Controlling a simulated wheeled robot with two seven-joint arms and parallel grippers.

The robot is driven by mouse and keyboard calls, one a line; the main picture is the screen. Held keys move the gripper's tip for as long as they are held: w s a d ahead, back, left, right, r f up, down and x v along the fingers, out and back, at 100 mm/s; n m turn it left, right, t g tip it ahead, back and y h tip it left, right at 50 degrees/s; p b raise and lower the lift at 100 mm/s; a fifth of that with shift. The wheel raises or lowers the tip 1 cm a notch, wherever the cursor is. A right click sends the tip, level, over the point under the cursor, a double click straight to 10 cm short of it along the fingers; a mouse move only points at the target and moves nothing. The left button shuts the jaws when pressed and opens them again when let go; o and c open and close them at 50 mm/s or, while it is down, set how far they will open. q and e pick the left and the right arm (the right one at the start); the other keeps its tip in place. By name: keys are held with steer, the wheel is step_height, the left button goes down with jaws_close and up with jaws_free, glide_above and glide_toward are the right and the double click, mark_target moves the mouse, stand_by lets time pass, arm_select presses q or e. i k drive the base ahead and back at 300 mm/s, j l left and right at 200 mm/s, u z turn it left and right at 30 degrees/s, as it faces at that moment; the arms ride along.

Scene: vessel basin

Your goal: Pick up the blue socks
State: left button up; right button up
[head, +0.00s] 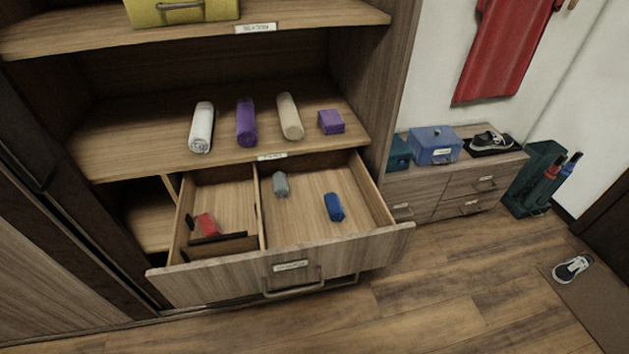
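The blue socks (334,207) are a small dark blue roll lying in the right compartment of the open drawer (290,270). They lie apart from a grey roll (280,184), which is to their left and farther back in the same compartment. Nothing covers the blue socks. Neither of my grippers shows in the head view.
The drawer's left compartment holds a red item (207,224) and dark strips. The shelf above (100,158) overhangs the drawer's back and carries several rolls and a purple box (331,121). A low cabinet (455,180) stands right. The floor (430,290) in front is clear.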

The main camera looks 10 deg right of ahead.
mark_target(335, 211)
steer(key=k+l+z, duration=0.15)
steer(key=l, duration=0.2)
steer(key=k+l+z, duration=0.2)
steer(key=l, duration=0.2)
steer(key=k+l+z, duration=0.15)
steer(key=l, duration=0.25)
